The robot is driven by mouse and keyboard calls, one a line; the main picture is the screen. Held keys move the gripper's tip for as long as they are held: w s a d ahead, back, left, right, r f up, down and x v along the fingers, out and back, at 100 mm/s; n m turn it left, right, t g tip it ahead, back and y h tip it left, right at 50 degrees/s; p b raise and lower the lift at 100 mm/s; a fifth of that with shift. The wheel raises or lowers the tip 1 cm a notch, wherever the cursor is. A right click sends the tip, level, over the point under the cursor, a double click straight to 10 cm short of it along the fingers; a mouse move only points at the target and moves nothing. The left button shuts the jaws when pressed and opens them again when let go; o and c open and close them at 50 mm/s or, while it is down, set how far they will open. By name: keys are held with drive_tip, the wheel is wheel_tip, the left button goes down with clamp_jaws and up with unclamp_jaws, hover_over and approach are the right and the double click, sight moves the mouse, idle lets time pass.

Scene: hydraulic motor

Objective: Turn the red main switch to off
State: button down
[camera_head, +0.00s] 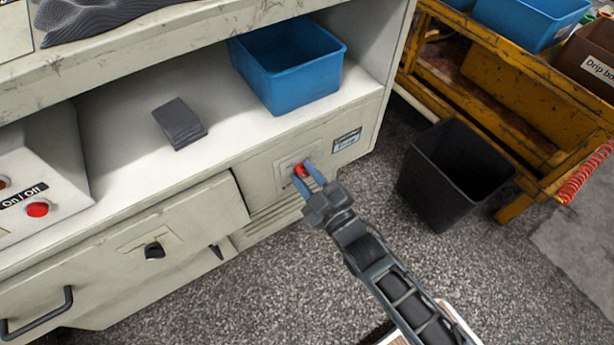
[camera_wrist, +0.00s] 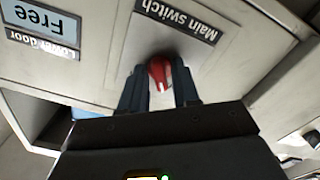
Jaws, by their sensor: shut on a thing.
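The red main switch (camera_head: 301,169) sits on the front panel of the grey machine, below the shelf. In the wrist view, the red switch (camera_wrist: 160,73) shows between the two dark fingers, under an upside-down "Main switch" label (camera_wrist: 178,18). My gripper (camera_head: 308,175) reaches it from the front with blue-tipped fingers, one on each side of the knob. It also shows in the wrist view (camera_wrist: 160,85), shut on the knob. A pale mark shows on the knob's face. The fingers hide part of the switch.
A blue bin (camera_head: 290,85) and a dark grey block (camera_head: 180,123) stand on the shelf above. A black bin (camera_head: 452,175) and a yellow cart (camera_head: 500,100) stand to the right. A red On/Off button (camera_head: 37,209) is at the left. A black knob (camera_head: 153,250) is on the lower door.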

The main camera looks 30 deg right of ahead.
drive_tip(key=shift+n, duration=1.1)
drive_tip(key=c, duration=1.9)
unclamp_jaws()
clamp_jaws()
drive_tip(key=o, duration=0.8)
unclamp_jaws()
drive_tip(key=shift+c, duration=0.2)
drive_tip(key=shift+s, duration=0.1)
drive_tip(key=s, duration=0.7)
drive_tip(key=shift+s, duration=0.35)
